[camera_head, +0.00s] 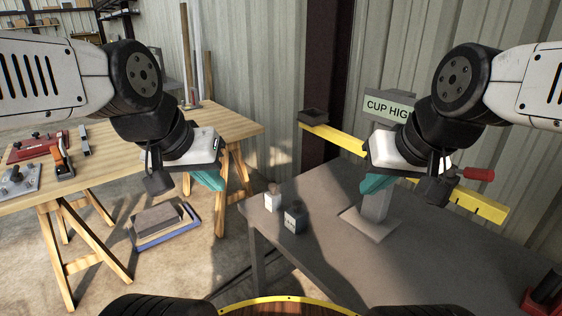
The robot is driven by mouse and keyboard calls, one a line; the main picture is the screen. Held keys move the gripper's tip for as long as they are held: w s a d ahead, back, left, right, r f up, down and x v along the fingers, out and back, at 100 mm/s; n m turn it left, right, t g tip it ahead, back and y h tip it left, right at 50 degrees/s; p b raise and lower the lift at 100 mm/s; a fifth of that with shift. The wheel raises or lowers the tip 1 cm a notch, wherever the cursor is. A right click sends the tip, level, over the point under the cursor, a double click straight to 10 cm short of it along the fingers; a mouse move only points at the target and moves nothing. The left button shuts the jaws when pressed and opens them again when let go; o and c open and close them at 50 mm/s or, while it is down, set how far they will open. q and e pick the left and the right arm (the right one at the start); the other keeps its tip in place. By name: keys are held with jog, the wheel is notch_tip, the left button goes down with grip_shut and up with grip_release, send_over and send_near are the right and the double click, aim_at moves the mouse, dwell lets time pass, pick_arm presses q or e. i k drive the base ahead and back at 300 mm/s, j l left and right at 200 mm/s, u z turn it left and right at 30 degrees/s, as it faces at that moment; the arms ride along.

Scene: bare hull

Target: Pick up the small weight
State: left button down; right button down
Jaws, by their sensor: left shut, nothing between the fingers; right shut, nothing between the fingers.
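Two knobbed weights stand upright near the left edge of the grey table (330,270). One is pale with a brownish knob (273,199); the other is dark with a light label (295,219), a little nearer to me. The pale one looks slightly smaller, but I cannot be sure which is the small weight. My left gripper (208,181), with teal fingers, is shut and empty, up and to the left of both weights. My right gripper (376,184) is shut and empty in front of the balance post, to the right of the weights.
A balance with a yellow beam (338,139) and a "CUP HIGH" sign (388,106) stands on the grey table; its left end is raised, with a dark cup (314,117). A wooden trestle table (110,155) holds tools at left. Red equipment (546,296) sits at lower right.

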aim_at(273, 198)
jog(key=i+j+z, duration=0.1)
jog(key=i+j, duration=0.5)
jog(key=i, duration=0.15)
